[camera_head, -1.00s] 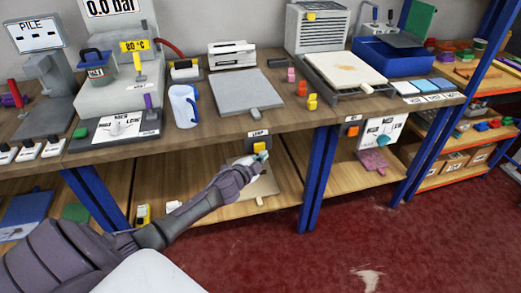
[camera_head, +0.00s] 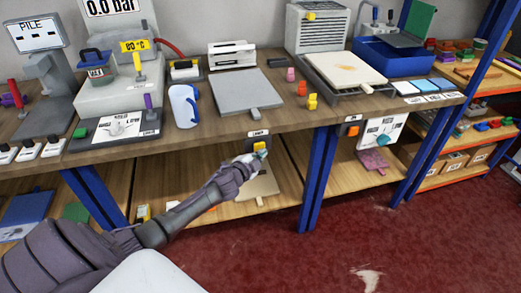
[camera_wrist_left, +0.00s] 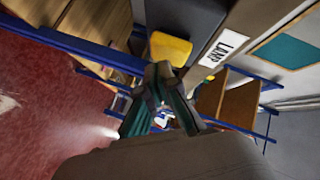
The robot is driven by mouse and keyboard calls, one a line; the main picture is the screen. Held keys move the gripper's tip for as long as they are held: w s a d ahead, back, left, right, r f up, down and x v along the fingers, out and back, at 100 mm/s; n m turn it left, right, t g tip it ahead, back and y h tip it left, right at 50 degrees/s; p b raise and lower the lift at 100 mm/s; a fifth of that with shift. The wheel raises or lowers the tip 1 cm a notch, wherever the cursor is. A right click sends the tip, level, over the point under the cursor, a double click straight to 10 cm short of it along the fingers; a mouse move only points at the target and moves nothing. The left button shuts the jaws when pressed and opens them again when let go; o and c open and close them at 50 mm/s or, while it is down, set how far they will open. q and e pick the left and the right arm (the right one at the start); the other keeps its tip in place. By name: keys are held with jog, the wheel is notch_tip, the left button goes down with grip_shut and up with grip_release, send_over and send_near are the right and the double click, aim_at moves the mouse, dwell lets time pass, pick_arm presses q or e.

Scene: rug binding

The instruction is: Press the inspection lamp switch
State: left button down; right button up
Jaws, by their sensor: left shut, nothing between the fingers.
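The inspection lamp switch is a yellow button (camera_head: 259,146) on a dark plate at the bench's front edge, under a white LAMP label (camera_head: 258,133). In the left wrist view the yellow button (camera_wrist_left: 170,47) is just past my fingertips, with the LAMP label (camera_wrist_left: 221,48) to its right. My left gripper (camera_head: 260,155) is shut and empty, right at the button's lower edge. In the left wrist view its fingertips (camera_wrist_left: 160,72) overlap the button's near edge. I cannot tell whether they touch it. My right gripper is not in view.
An orange switch (camera_head: 353,131) sits further right along the bench front. Blue posts (camera_head: 318,180) hold up the bench. The red floor in front is clear.

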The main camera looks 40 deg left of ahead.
pick_arm(q)
jog(key=shift+w+a, duration=0.3)
jog(key=shift+a, duration=0.05)
dwell(0.4)
jog(key=shift+s+d+p, duration=0.3)
jog(key=shift+s+d, duration=0.35)
jog(key=shift+d, duration=0.1)
jog(key=s+d+p, duration=0.1)
jog(key=s+d, duration=0.3)
jog(key=shift+d, duration=0.3)
dwell(0.6)
